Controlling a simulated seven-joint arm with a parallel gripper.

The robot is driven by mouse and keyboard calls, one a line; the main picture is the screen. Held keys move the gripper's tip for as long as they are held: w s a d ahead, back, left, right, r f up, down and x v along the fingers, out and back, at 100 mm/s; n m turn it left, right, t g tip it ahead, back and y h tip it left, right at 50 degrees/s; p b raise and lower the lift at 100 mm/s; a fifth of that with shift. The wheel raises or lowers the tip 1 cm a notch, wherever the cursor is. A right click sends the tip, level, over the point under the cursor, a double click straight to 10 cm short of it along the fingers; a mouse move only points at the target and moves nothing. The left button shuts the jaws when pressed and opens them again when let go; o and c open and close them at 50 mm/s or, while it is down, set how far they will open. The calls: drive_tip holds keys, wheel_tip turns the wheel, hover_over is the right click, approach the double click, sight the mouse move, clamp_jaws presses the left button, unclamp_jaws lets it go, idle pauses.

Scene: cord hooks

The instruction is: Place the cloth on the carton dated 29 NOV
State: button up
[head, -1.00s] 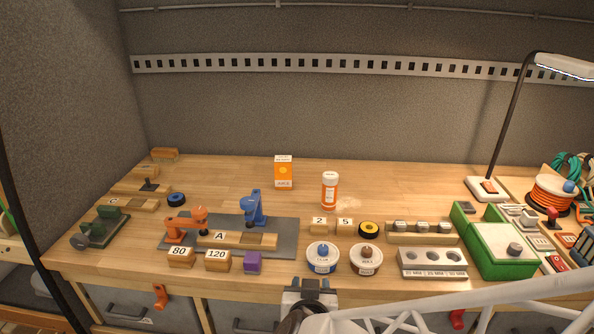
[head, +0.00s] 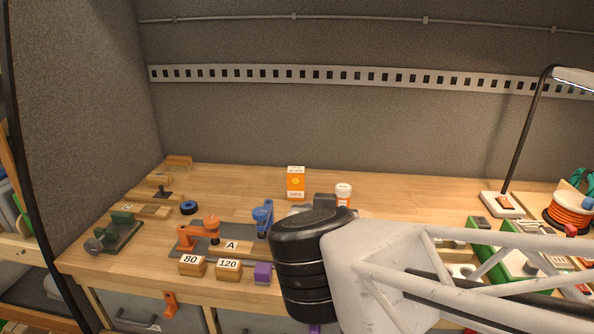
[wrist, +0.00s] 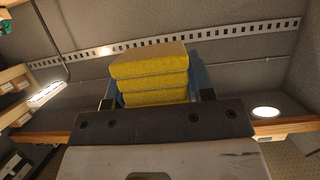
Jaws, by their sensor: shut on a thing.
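An orange and white juice carton (head: 296,184) stands upright at the back middle of the bench in the head view. Its date is too small to read. My gripper (wrist: 153,88) is shut on a yellow folded cloth (wrist: 150,82), a stack of several layers between the two fingers in the wrist view. In the head view my arm hides the fingers and the cloth, so I cannot tell how far they are from the carton.
An orange bottle with a white cap (head: 343,194) stands right of the carton, partly behind my arm. A blue clamp (head: 263,217) and an orange clamp (head: 198,231) are at left. A lamp (head: 516,140) stands at right.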

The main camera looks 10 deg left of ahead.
drive_tip(key=w+a+r+m+h, duration=0.1)
drive_tip(key=w+a+r, duration=0.1)
drive_tip(key=w, duration=0.4)
drive_tip(key=w+a+r+m+h, duration=0.1)
drive_tip(key=w+a+r, duration=0.15)
drive_tip(key=w, duration=0.35)
drive_tip(key=m+g+h, duration=0.4)
drive_tip(key=m+h, duration=0.3)
hover_over(300, 168)
wheel_tip(300, 168, down, 10)
drive_tip(key=shift+f, duration=3.15)
drive_tip(key=shift+f, duration=1.85)
